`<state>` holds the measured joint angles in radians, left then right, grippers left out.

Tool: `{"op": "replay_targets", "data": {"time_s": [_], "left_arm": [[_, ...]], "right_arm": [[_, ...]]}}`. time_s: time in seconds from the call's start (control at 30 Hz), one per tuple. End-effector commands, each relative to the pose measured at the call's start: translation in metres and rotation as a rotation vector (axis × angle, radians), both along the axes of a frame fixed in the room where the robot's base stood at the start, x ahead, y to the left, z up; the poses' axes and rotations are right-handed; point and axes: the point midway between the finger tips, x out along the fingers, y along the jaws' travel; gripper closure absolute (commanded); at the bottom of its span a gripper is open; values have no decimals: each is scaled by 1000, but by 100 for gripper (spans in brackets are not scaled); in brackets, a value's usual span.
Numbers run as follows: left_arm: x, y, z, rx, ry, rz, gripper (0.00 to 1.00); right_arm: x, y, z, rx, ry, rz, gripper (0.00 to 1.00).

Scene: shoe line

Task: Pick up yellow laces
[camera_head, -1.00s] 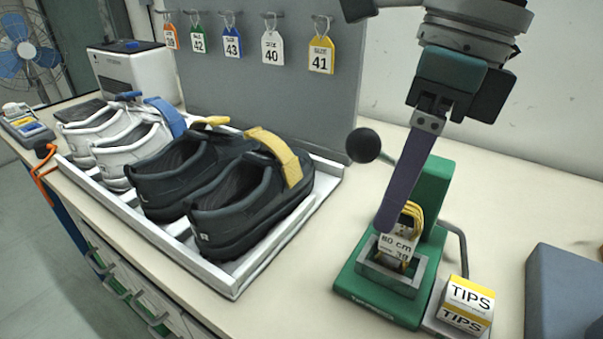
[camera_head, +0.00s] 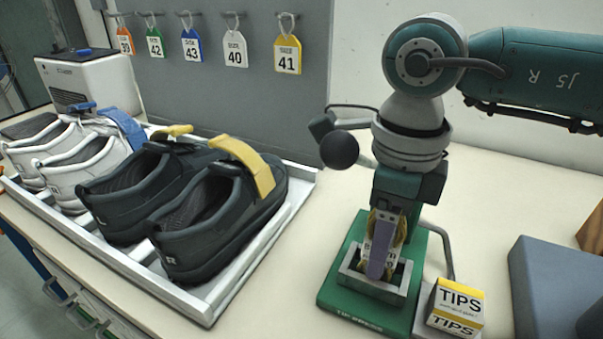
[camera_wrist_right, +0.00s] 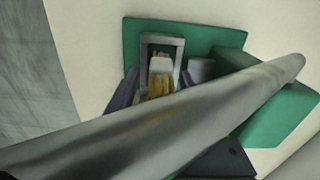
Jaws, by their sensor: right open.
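The yellow laces (camera_head: 401,232) stand upright in the grey-framed slot of a green tip press (camera_head: 341,283), with a white size tag on them. They also show in the right wrist view (camera_wrist_right: 160,87), below the white tag. My right gripper (camera_head: 379,262) points down over the slot, its jaws open. One purple finger is in front of the laces in the head view and partly covers the tag. The other finger is hidden there, so I cannot tell whether either touches the laces. My left gripper is not in view.
A grey bar crosses the right wrist view. The press's lever with a black ball (camera_head: 339,150) is left of my right wrist. A TIPS box (camera_head: 459,301) and a blue-grey block (camera_head: 545,285) stand right. A white tray (camera_head: 205,307) with black and white shoes is left.

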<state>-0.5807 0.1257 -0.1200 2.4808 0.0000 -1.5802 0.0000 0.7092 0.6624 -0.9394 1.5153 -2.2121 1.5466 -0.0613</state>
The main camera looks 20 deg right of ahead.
Motion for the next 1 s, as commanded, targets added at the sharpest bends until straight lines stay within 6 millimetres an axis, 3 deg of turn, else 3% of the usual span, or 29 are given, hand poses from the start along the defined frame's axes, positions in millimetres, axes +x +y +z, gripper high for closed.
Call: {"op": "replay_targets", "data": {"time_s": [0.17, 0.7, 1.0], "left_arm": [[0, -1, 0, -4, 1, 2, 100], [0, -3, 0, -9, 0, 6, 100], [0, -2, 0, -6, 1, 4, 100]], "right_arm": [[0, 0, 0, 1, -1, 1, 38], [0, 0, 1, 1, -1, 1, 99], [0, 0, 1, 1, -2, 1, 100]]}}
